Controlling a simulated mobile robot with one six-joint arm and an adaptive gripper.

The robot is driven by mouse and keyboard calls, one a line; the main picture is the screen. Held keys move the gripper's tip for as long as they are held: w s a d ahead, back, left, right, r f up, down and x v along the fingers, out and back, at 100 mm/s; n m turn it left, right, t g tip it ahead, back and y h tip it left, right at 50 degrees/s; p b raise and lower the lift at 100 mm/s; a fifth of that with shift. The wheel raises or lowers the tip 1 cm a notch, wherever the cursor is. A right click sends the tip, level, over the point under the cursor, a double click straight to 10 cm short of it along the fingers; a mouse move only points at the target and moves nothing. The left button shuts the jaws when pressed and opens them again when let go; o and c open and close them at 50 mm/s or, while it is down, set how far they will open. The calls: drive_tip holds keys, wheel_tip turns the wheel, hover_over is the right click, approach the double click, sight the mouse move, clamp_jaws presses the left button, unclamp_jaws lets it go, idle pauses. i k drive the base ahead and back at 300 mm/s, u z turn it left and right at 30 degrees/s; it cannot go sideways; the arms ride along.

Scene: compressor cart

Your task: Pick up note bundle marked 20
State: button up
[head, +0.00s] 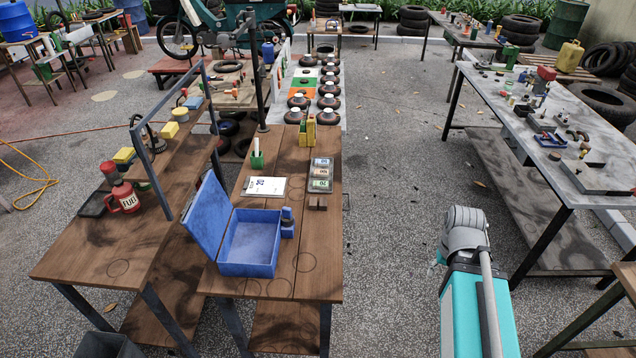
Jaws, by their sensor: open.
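The note bundle marked 20 (320,184) lies on the brown wooden table (300,262), nearest me in a short column of note bundles near the table's right edge. Behind it lie a bundle with an orange band (320,172) and a greyish bundle (321,162), whose marks are too small to read surely. Part of my arm (466,235) shows at the lower right, well apart from the table. My gripper does not show.
An open blue cash box (248,250) stands at the table's front, with a white card (263,187) behind it. A green cup (257,161) and a yellowish block stand farther back. A long grey workbench (570,170) stands right; paved floor (390,200) between is clear.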

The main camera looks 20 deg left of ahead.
sight(317, 184)
drive_tip(key=i, duration=0.85)
drive_tip(key=z, duration=0.05)
